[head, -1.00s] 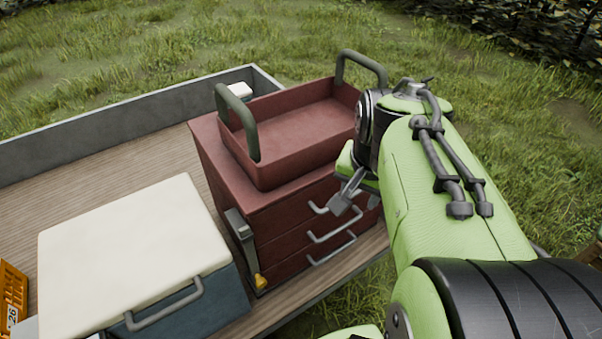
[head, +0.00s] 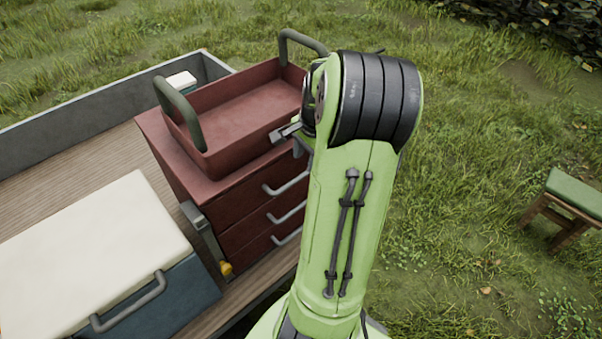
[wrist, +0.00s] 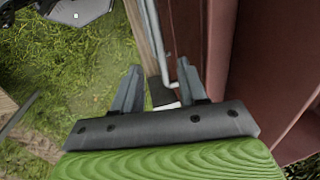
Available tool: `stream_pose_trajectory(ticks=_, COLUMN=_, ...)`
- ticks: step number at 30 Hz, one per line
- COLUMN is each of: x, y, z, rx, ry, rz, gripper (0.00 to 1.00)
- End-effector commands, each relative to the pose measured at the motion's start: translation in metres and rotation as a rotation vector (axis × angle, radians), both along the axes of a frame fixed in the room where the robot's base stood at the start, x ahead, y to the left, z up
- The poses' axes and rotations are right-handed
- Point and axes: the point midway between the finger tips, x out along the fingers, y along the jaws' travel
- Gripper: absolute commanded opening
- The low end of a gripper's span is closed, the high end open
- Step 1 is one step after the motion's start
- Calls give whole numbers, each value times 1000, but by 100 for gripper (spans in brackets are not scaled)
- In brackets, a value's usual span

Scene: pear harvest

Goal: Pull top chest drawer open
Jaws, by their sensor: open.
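The dark red chest (head: 235,212) stands on the wooden bed, with its drawer fronts facing right. Several grey bar handles show, one above another; the highest clearly visible one (head: 287,184) is below my gripper (head: 288,130). My gripper is beside the chest's upper front edge, partly hidden by my arm in the head view. In the wrist view, my gripper (wrist: 160,84) is open, with its fingers apart. A grey handle bar (wrist: 163,40) runs along the chest front just beyond the fingertips. I cannot tell whether it lies between them. The drawers look shut.
A red tray (head: 240,135) with two raised green-grey handles sits on the chest. A cream-lidded blue cooler (head: 100,250) stands to its left. A green-topped stool (head: 575,195) stands on the grass at right. Grass right of the chest is open.

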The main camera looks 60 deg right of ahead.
Motion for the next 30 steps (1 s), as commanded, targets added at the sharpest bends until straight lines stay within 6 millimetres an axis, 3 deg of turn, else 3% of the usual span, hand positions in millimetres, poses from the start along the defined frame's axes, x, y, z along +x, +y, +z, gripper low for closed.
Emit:
stream_pose_trajectory(ticks=3, x=5, y=0, z=-32, rx=5, ry=2, rz=1, gripper=42)
stream_pose_trajectory(ticks=7, x=10, y=-1, z=-54, rx=3, ry=1, rz=2, gripper=42)
stream_pose_trajectory(ticks=11, x=13, y=-2, z=-65, rx=0, ry=0, rz=1, gripper=42)
stream_pose_trajectory(ticks=18, x=13, y=-3, z=-65, rx=-2, ry=0, rz=1, gripper=42)
stream_pose_trajectory(ticks=20, x=13, y=-3, z=-65, rx=-1, ry=0, rz=1, gripper=36)
stream_pose_trajectory(ticks=27, x=13, y=-3, z=-65, rx=-1, ry=0, rz=1, gripper=0)
stream_pose_trajectory(ticks=30, x=13, y=-3, z=-65, rx=-1, ry=0, rz=1, gripper=0)
